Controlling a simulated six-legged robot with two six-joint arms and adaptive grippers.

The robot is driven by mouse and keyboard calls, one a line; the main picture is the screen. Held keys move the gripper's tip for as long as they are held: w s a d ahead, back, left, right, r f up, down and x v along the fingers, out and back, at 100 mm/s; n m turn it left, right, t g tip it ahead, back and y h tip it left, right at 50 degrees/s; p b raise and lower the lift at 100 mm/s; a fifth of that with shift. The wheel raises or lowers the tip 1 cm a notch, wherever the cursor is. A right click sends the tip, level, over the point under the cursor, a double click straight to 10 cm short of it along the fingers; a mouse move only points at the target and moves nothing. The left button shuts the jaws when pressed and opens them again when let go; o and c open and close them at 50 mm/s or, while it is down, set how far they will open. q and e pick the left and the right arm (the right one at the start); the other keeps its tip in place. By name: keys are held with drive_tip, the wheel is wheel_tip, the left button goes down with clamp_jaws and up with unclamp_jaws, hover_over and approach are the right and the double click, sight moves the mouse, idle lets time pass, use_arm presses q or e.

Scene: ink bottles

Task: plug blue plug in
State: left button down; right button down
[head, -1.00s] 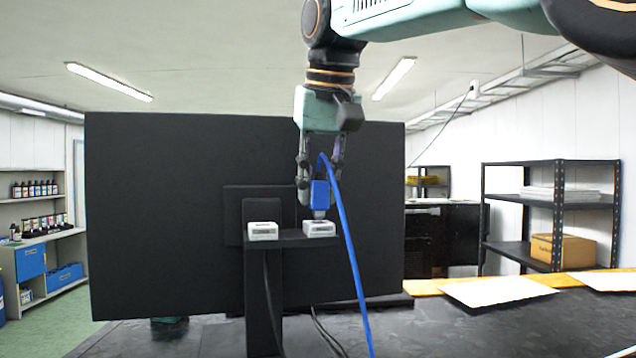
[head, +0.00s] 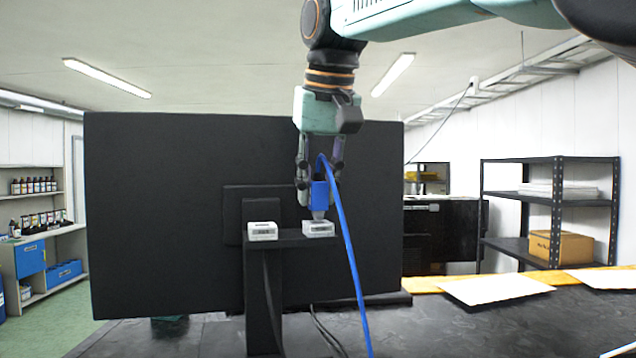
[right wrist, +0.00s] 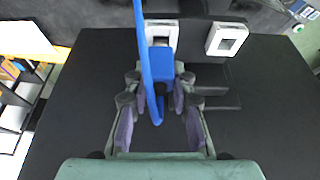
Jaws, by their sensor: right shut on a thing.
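My right gripper (head: 319,182) is shut on the plug from above. In the right wrist view the plug (right wrist: 162,66) lies between the fingers (right wrist: 155,100), its tip at the opening of a white box (right wrist: 162,34). A second white socket box (head: 262,231) stands to the left and is empty. My left gripper is not in view.
The blue cable (head: 350,260) runs down to the dark table (head: 470,320). White sheets (head: 495,289) lie at right.

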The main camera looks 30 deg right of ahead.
drive_tip(key=shift+s+a+r, duration=0.1)
drive_tip(key=shift+s, duration=0.05)
drive_tip(key=shift+w, duration=0.2)
drive_tip(key=shift+s+f, duration=0.2)
drive_tip(key=shift+f, duration=0.15)
drive_tip(key=shift+w+f, duration=0.15)
idle(0.4)
idle(0.3)
drive_tip(key=shift+f+b, duration=0.3)
drive_tip(key=shift+f, duration=0.05)
drive_tip(key=shift+r, duration=0.1)
idle(0.3)
drive_tip(key=shift+f, duration=0.2)
idle(0.3)
